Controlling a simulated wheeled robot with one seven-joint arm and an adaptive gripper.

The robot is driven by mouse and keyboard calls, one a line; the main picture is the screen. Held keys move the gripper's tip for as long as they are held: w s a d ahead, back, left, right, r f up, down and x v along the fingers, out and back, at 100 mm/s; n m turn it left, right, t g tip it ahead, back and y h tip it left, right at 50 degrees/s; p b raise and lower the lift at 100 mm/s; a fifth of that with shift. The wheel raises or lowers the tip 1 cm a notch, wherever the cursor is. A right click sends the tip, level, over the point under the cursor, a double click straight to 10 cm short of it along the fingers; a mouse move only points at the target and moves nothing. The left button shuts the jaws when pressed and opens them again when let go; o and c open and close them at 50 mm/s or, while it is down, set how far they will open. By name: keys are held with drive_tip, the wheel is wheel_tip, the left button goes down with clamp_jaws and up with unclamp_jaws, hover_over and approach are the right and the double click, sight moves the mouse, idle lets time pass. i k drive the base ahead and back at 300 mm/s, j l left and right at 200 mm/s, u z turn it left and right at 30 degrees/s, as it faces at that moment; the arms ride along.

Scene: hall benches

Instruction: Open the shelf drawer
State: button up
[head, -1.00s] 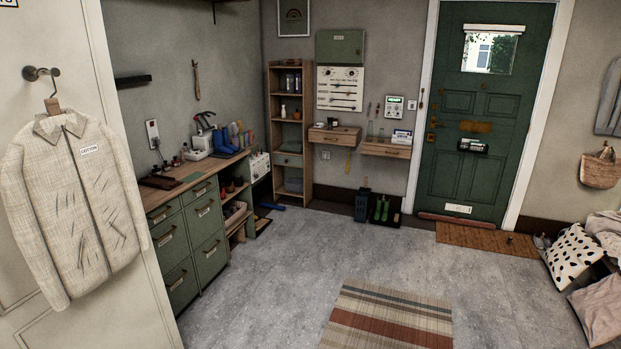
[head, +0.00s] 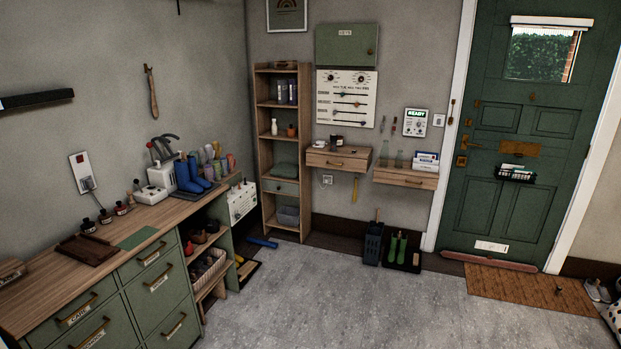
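A tall wooden shelf unit (head: 304,150) stands against the back wall, left of centre in the head view. A green-fronted drawer (head: 285,188) sits in its lower part and looks shut. Two small wooden wall shelves with drawer fronts hang to its right: one with a brass handle (head: 338,163) and a lower one (head: 404,180). Both look shut. I cannot tell from the picture which drawer the task names. My gripper is not in view.
A green cabinet with several drawers (head: 150,285) and a wooden top fills the left side. A blue item (head: 263,242) lies on the floor before the shelf unit. Green boots (head: 397,248) stand under the wall shelves. The grey floor (head: 300,290) in the middle is clear.

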sight(314, 160)
drive_tip(key=i, duration=2.25)
drive_tip(key=i+z, duration=0.15)
drive_tip(key=i, duration=0.35)
drive_tip(key=i+j+z, duration=0.1)
drive_tip(key=i, duration=0.45)
drive_tip(key=i+j+z, duration=0.15)
drive_tip(key=i, duration=0.35)
drive_tip(key=i+j+z, duration=0.1)
drive_tip(key=i+j, duration=0.15)
drive_tip(key=i, duration=0.25)
drive_tip(key=i+j+z, duration=0.15)
drive_tip(key=i, duration=0.35)
drive_tip(key=j, duration=0.1)
